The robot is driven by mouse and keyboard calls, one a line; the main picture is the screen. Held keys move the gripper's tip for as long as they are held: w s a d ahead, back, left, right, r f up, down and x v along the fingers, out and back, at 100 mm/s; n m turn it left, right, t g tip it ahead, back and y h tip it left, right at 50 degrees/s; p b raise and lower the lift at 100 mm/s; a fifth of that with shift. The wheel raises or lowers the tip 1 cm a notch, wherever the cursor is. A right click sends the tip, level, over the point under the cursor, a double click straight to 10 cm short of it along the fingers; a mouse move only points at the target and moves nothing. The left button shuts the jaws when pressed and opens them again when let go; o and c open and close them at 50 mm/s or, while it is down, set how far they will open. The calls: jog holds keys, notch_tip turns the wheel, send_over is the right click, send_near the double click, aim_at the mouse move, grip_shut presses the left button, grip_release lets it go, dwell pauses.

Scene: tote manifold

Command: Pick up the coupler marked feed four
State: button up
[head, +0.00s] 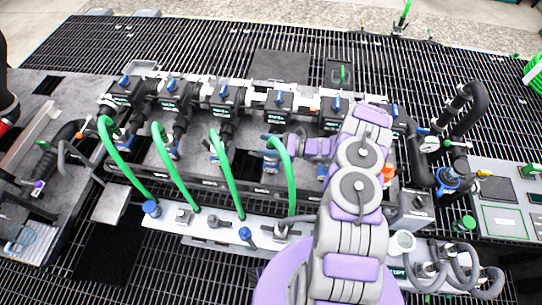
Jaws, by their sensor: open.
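Several green hoses arch over the front of the manifold, and the label lettering is too small to read. The fourth hose from the left (291,180) rises from the front rail and bends over at its top beside my gripper. I cannot tell which coupler is marked feed four; the coupler at this hose's upper end is mostly hidden by the jaws. My gripper (268,147) points left from my purple and grey arm, with its jaws open around or right beside that hose end. I cannot tell whether they touch it.
Black labelled boxes with blue tops (280,99) line the manifold. Other green hoses (226,175) stand close on the left. A pale front rail (210,228) carries blue-capped fittings. Thick black pipes (466,108) rise at the right. Open black grating (220,35) lies behind.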

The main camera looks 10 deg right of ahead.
jog(key=shift+a, duration=0.15)
grip_shut()
dwell(0.4)
